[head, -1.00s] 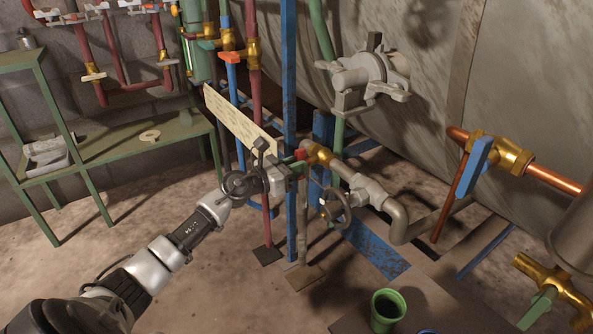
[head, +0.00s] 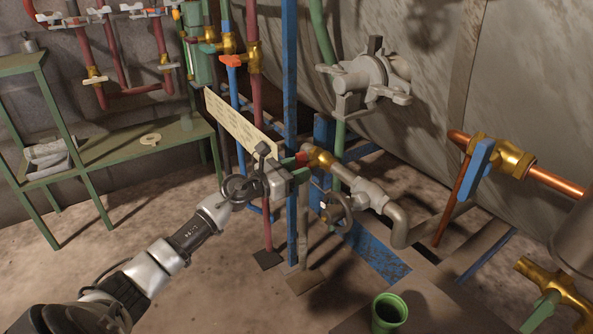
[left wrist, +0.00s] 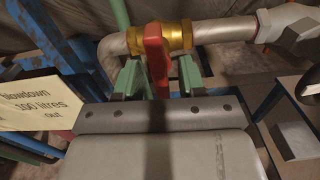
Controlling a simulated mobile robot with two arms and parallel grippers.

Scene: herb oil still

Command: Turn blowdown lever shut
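The red blowdown lever (head: 301,158) sits on a brass valve (head: 319,157) in a grey pipe, in the middle of the head view. In the left wrist view the lever (left wrist: 157,58) stands upright in front of the brass valve body (left wrist: 178,36). My left gripper (head: 296,167) is at the lever. In the left wrist view its two green fingers (left wrist: 159,78) stand on either side of the lever, with narrow gaps, so it looks open around it. The lever's lower end is hidden behind the gripper body. My right gripper is not in view.
A cream sign (head: 238,120) reading "Blowdown 100 litres out" hangs just left of the gripper. A blue post (head: 290,90) stands close by. A handwheel (head: 337,208) sits below the valve. A green cup (head: 388,313) stands at the front.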

